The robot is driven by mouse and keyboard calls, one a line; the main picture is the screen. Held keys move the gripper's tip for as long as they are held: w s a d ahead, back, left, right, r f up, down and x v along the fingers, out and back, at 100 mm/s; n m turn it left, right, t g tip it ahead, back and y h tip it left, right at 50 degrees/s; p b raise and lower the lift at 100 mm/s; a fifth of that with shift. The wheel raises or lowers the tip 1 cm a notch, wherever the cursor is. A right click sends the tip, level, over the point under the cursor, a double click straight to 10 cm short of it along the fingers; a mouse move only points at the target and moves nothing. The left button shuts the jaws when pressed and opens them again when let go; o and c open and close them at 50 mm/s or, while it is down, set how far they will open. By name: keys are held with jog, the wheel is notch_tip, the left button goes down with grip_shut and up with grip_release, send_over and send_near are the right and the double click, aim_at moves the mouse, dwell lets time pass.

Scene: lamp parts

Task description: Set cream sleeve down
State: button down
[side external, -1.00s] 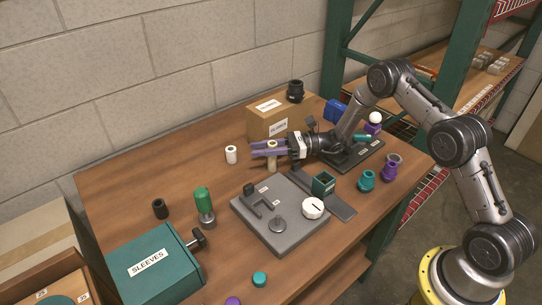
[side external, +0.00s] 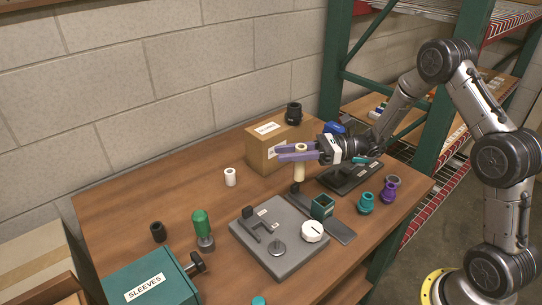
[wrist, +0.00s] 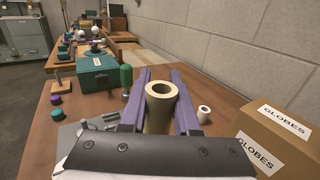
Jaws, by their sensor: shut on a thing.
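The cream sleeve (side external: 299,172) is a pale hollow cylinder, upright in the side view. My gripper (side external: 297,153) has two purple fingers and is shut on it. The sleeve hangs below the fingers, seemingly clear of the table. In the wrist view the sleeve (wrist: 160,106) shows its open top between the fingers (wrist: 173,95). A small dark piece (side external: 296,187) shows just under the sleeve in the side view; I cannot tell whether they touch.
The globes box (side external: 268,152) stands behind the gripper. A white sleeve (side external: 230,177) stands to the left. The teal sleeves box (side external: 155,280) is front left. The table between has free room.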

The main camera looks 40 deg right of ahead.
jog(key=s+r, duration=0.2)
jog(key=s, duration=0.2)
jog(key=w+a+m+t+h, duration=0.1)
jog(key=w+t+h, duration=0.1)
jog(key=w, duration=0.6)
jog(key=w+a+n+g+y, duration=0.15)
jog(key=w+a, duration=0.25)
jog(key=a, duration=0.8)
jog(key=shift+m+g+y, duration=0.25)
jog(key=shift+w+a+f, duration=0.85)
jog(key=shift+w+f, duration=1.25)
jog(key=shift+f, duration=0.05)
jog(key=shift+w+a+f, duration=0.85)
jog(key=shift+w+f, duration=1.25)
jog(key=shift+w, duration=0.05)
jog(key=shift+w+a+f, duration=0.85)
jog(key=shift+w+f, duration=1.25)
jog(key=shift+f, duration=0.05)
jog(key=shift+f, duration=0.1)
